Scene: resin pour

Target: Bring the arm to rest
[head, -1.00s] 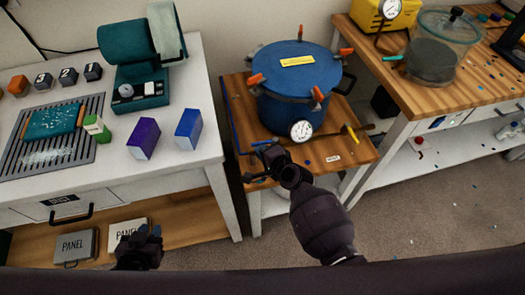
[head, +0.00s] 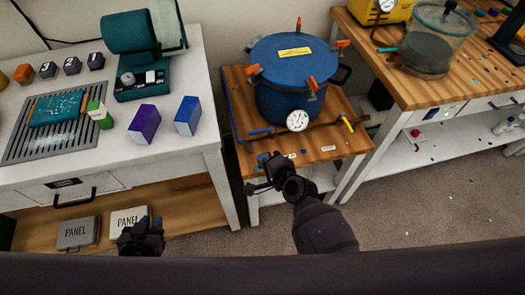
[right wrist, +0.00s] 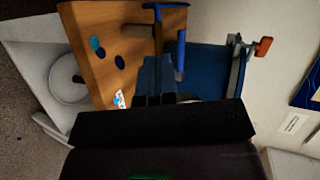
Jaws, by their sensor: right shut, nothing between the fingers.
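My right gripper (head: 262,175) is at the front edge of the small wooden table (head: 330,146), in front of the blue pressure pot (head: 288,98). It is shut and empty. In the right wrist view its blue-grey fingers (right wrist: 156,82) are together in front of the wooden top, with the pot (right wrist: 208,62) beyond. My left gripper (head: 142,230) hangs low at the left, in front of the lower shelf with the panel boxes. Whether its jaws are open cannot be made out.
The pot has orange clamps and a round gauge (head: 297,120). The white bench (head: 190,150) on the left carries purple (head: 143,124) and blue (head: 188,115) boxes. A wooden-topped bench (head: 430,92) stands right. Carpet at lower right is mostly clear.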

